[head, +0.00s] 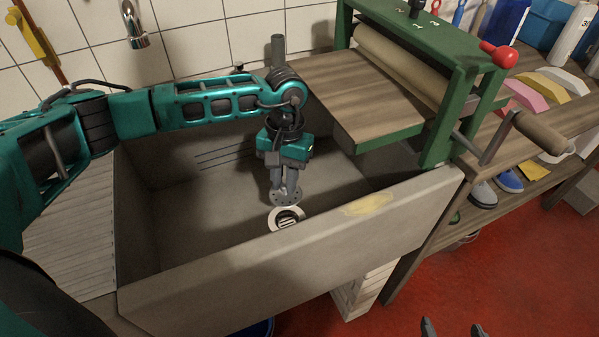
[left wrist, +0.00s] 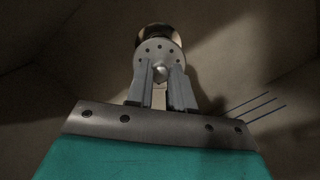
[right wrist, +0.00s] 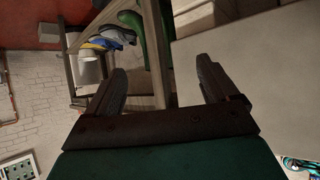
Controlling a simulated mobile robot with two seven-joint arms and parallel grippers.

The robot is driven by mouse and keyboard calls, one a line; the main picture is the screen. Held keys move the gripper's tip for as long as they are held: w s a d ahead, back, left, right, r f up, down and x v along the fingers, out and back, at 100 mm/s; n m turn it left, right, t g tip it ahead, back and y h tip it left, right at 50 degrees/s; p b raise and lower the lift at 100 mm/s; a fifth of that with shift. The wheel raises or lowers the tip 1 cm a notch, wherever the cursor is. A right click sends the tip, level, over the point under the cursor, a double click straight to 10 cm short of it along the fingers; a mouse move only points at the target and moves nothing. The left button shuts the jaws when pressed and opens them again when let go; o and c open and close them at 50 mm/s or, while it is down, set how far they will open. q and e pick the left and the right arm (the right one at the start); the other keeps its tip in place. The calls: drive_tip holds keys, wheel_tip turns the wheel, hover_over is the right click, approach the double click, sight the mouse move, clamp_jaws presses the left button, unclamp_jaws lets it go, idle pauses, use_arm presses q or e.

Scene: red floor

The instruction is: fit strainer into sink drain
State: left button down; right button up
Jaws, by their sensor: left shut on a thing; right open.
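The strainer (head: 280,199) is a small grey perforated disc with a knob. My left gripper (head: 286,188) is shut on its knob and points down into the sink; the strainer (left wrist: 148,54) also shows in the left wrist view. The drain (head: 299,215) is a dark hole with a pale metal ring in the sink floor. In the head view the strainer covers the drain's far edge; in the left wrist view it hides part of the drain (left wrist: 158,32). I cannot tell how high above it the strainer is. My right gripper (head: 454,328) is open and empty, outside the sink.
The grey sink (head: 180,291) has high walls around my left gripper. A green press with a roller (head: 398,61) and wooden board (head: 345,85) overhangs its right side. A faucet (head: 134,28) hangs at the back left. A shelf bench with brushes stands right.

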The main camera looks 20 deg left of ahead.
sight(286, 196)
use_arm(q)
drive_tip(key=shift+f+b, duration=0.55)
drive_tip(key=shift+f, duration=0.45)
wheel_tip(286, 196, down, 4)
drive_tip(key=shift+f+b, duration=0.1)
drive_tip(key=shift+b, duration=0.95)
drive_tip(key=shift+f+b, duration=0.7)
drive_tip(key=shift+b, duration=0.05)
drive_tip(key=shift+f, duration=0.15)
use_arm(e)
drive_tip(key=shift+w+a+f+y, duration=0.15)
drive_tip(key=shift+w+a+f, duration=0.1)
drive_tip(key=shift+a+f, duration=0.25)
drive_tip(key=shift+w+a+f+y, duration=0.15)
drive_tip(key=shift+w+a+f, duration=0.1)
drive_tip(key=shift+a+f, duration=0.25)
use_arm(q)
drive_tip(key=shift+b, duration=0.3)
use_arm(e)
drive_tip(key=shift+s+f, duration=0.1)
drive_tip(key=shift+f, duration=0.2)
drive_tip(key=shift+f, duration=0.15)
